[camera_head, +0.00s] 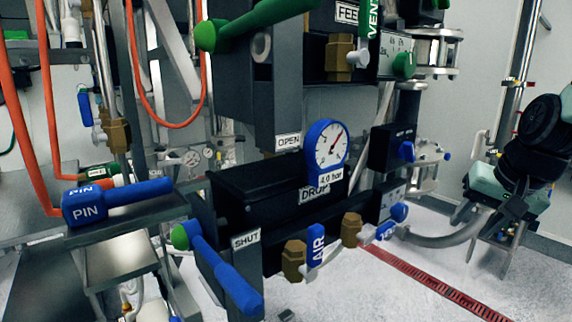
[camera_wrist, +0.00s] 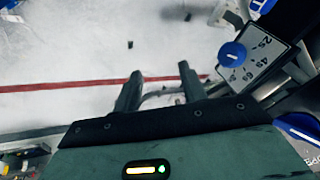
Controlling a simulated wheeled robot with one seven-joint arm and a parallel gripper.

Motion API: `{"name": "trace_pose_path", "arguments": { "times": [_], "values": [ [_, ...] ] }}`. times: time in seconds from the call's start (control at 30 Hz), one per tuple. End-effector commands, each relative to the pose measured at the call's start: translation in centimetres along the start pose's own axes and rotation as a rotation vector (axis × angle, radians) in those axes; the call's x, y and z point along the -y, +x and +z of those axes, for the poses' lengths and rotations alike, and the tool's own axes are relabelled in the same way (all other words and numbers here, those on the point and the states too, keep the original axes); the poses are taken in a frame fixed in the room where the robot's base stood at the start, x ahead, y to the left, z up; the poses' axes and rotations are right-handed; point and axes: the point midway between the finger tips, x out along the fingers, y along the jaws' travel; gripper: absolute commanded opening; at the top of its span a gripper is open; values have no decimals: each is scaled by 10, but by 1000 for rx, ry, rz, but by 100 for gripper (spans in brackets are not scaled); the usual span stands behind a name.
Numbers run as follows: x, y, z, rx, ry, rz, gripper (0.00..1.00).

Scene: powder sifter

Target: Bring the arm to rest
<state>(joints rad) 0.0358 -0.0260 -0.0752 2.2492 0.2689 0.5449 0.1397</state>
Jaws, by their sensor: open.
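My gripper (camera_wrist: 160,88) shows in the wrist view, its two dark fingers spread apart with nothing between them. Pale floor and a red strip lie beyond the fingertips. In the head view my arm (camera_head: 512,165) is at the right edge, folded beside the machine; the fingers cannot be made out there. The sifter machine stands left of the arm, with a blue pressure gauge (camera_head: 326,146) near its middle. A blue knob on a numbered plate (camera_wrist: 232,54) is right of the fingers in the wrist view, apart from them.
A blue PIN handle (camera_head: 118,199) lies on a ledge at the left. A blue lever (camera_head: 222,270) hangs by the SHUT label. A green lever (camera_head: 250,25) is at the top. A blue AIR valve (camera_head: 316,245) sits low in front. Floor around the red grating (camera_head: 440,288) is clear.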

Motion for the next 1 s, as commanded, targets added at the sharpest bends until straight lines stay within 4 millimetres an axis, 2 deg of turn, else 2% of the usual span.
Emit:
{"name": "trace_pose_path", "arguments": {
  "times": [0.03, 0.1, 0.33, 0.4, 0.5, 0.57, 0.7, 0.83, 0.9, 1.0],
  "values": [
    [-8, 14, 23, 29, -73, 33, 42],
    [-19, 28, 48, 59, -174, 70, 42],
    [-50, 58, 127, 159, -496, 138, 42],
    [-24, 66, 145, 181, -566, 105, 42],
    [0, 70, 178, 230, -668, 75, 42],
    [14, 72, 199, 260, -734, 58, 42],
    [38, 72, 256, 335, -901, 25, 42],
    [48, 67, 302, 394, -1035, 8, 42],
    [50, 64, 317, 413, -1080, 4, 42],
    [51, 62, 325, 424, -1105, 2, 42]
  ]
}}
